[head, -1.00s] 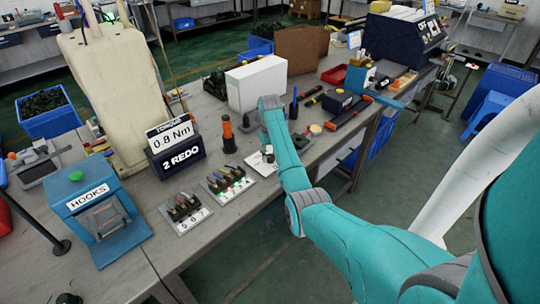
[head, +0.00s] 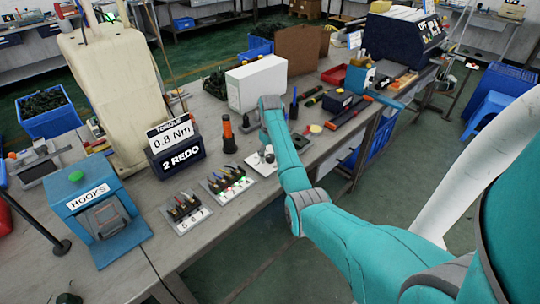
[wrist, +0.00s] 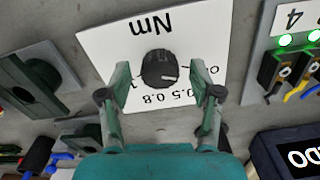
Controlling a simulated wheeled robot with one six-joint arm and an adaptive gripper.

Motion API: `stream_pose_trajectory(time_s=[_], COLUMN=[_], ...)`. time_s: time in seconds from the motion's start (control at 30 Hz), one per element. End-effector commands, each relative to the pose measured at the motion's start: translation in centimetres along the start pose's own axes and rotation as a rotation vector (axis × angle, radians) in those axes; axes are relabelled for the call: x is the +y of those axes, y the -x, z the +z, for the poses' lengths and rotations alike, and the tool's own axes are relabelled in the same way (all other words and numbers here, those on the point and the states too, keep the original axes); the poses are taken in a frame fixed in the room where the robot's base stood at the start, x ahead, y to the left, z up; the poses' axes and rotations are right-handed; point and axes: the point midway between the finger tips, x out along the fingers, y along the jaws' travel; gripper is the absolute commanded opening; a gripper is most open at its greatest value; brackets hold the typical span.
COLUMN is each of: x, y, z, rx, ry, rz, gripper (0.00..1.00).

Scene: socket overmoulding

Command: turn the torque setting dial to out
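The torque setting dial (wrist: 158,69) is a black round knob on a white plate (wrist: 105,45) marked Nm in the wrist view. Numbers including 0.5, 0.8 and 1 show below it, upside down; a label at its right is partly hidden. A light pointer mark on the knob faces right and slightly down. The word "out" is not readable. My gripper (wrist: 160,85) is open, with one finger on each side of the knob and visible gaps. In the head view, the plate (head: 256,168) is partly hidden by my gripper (head: 268,148).
A display (head: 170,134) reads torque 0.8 Nm, above a 2 REDO sign (head: 181,157). Connector boards (head: 228,182) with lit lamps stand left of the dial. An orange-topped tool (head: 227,130) stands behind, near a white box (head: 257,82). A green part (wrist: 40,85) lies beside the plate.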

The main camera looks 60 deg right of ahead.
Motion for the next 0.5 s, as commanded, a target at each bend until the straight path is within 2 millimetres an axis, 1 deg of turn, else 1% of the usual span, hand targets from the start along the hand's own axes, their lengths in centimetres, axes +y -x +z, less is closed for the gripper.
stream_pose_trajectory(time_s=[0.17,0.27,0.37,0.5], x=[0.0,0.0,0.0,0.0], y=[0.1,0.7,2.0,4.2], z=[0.0,-0.1,-0.1,-0.1], rx=[0.0,0.001,0.003,0.002], ry=[-0.001,-0.001,-0.001,0.0], rz=[0.0,0.001,0.001,0.001], gripper=[0.64,0.64,0.64,0.64])
